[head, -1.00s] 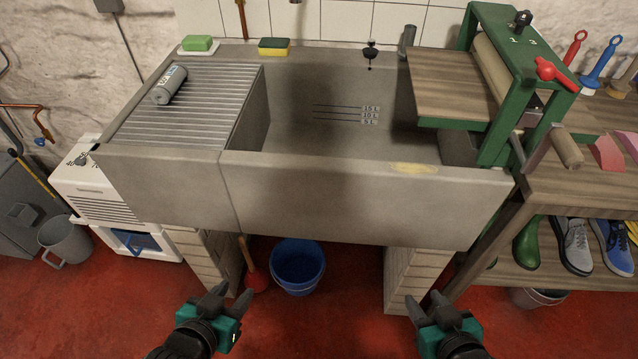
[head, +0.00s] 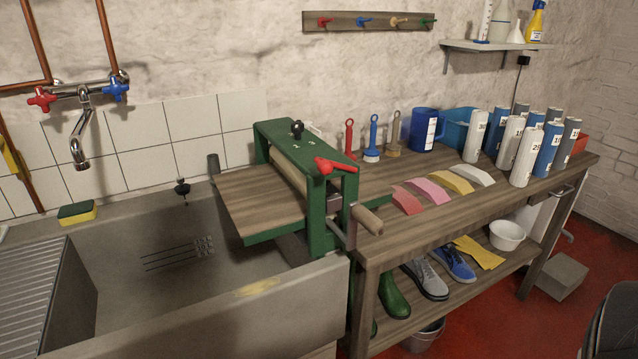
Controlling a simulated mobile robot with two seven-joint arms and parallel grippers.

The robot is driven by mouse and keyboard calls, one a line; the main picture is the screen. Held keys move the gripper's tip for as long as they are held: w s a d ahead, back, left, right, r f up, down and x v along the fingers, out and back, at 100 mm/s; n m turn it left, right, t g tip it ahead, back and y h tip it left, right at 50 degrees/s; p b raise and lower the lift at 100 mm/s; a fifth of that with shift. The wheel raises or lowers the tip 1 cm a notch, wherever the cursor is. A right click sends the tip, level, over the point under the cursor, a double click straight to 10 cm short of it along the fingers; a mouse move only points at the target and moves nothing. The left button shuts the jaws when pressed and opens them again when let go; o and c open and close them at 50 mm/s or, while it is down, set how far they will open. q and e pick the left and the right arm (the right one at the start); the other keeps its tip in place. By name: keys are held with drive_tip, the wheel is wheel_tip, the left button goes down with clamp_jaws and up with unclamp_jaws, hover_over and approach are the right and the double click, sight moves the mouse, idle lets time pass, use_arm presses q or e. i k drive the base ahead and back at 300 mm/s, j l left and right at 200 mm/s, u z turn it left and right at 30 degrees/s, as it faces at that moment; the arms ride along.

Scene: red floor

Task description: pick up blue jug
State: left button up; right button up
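The blue jug (head: 424,130) stands upright near the back of the wooden workbench, against the wall. It has a white label on its front and a handle on its right side. A brush with a tan handle stands just left of it, and a lighter blue bin is just right of it. Neither of my grippers shows in the head view now, so I cannot see their state.
The green-framed roller press (head: 262,215) stands over the right end of the sink (head: 140,300). Colored curved pieces (head: 430,190) lie in front of the jug. Several cans (head: 527,157) crowd the bench's right side. Shoes (head: 428,277) sit on the lower shelf.

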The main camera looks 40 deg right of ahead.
sight(424, 121)
drive_tip(key=z, duration=1.75)
drive_tip(key=u, duration=0.5)
drive_tip(key=l+u, duration=0.15)
drive_tip(key=u, duration=0.25)
drive_tip(key=l+u, duration=0.2)
drive_tip(key=u, duration=0.2)
drive_tip(key=l+u, duration=0.2)
drive_tip(key=u, duration=0.2)
drive_tip(key=l+u, duration=0.35)
drive_tip(key=k+l+u, duration=0.3)
drive_tip(key=l, duration=0.2)
drive_tip(key=k+l+u, duration=0.15)
drive_tip(key=l, duration=0.15)
drive_tip(key=l+u, duration=0.1)
drive_tip(key=l, duration=0.2)
drive_tip(key=k+l+u, duration=0.15)
drive_tip(key=k+l, duration=0.25)
drive_tip(key=l, duration=0.2)
drive_tip(key=k+l+u, duration=0.1)
drive_tip(key=k+l, duration=0.15)
drive_tip(key=l, duration=0.2)
